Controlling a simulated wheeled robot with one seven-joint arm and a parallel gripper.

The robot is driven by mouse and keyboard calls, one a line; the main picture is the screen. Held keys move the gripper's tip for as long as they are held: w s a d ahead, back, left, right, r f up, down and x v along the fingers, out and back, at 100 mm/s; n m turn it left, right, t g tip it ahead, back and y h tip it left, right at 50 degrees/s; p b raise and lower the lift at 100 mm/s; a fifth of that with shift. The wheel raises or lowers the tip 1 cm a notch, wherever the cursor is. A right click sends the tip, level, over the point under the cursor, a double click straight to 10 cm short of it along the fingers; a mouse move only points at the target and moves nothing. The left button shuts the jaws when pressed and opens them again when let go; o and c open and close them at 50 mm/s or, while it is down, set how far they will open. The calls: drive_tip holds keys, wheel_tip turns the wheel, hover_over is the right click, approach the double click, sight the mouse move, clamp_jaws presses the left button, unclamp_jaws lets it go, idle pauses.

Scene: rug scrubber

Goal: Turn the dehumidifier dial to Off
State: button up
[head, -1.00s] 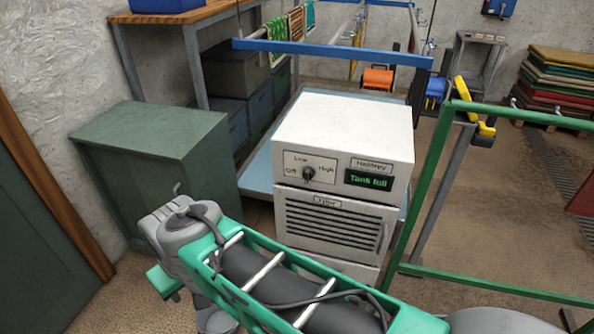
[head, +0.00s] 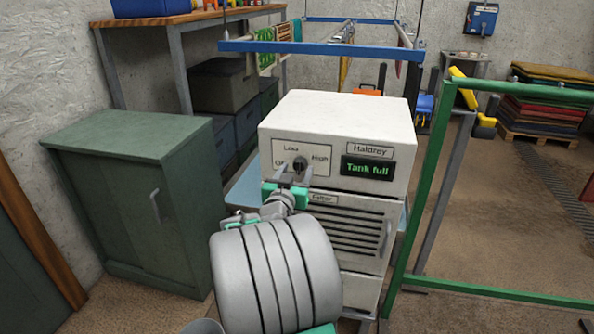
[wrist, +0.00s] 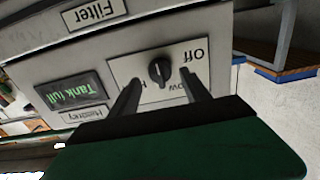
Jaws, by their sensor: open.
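The white dehumidifier (head: 335,115) stands at centre in the head view, with a dark round dial (head: 300,163) on its front panel. Low is printed above left of the dial, High to the right, and Off, partly hidden by my gripper, to the left. The wrist view shows the dial (wrist: 160,70) and labels upside down. The dial's grip looks roughly upright; its exact pointing is hard to tell. My gripper (head: 292,177) is open just in front of and below the dial. In the wrist view its fingers (wrist: 160,79) appear on either side of the dial, with gaps.
A lit "Tank full" display (head: 367,168) is right of the dial, with a filter grille (head: 345,225) below. A green cabinet (head: 130,190) stands left. A green frame (head: 430,190) stands close on the right. A blue rail (head: 320,46) hangs behind.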

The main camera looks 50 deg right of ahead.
drive_tip(key=shift+x, duration=0.85)
drive_tip(key=shift+c, duration=0.2)
clamp_jaws()
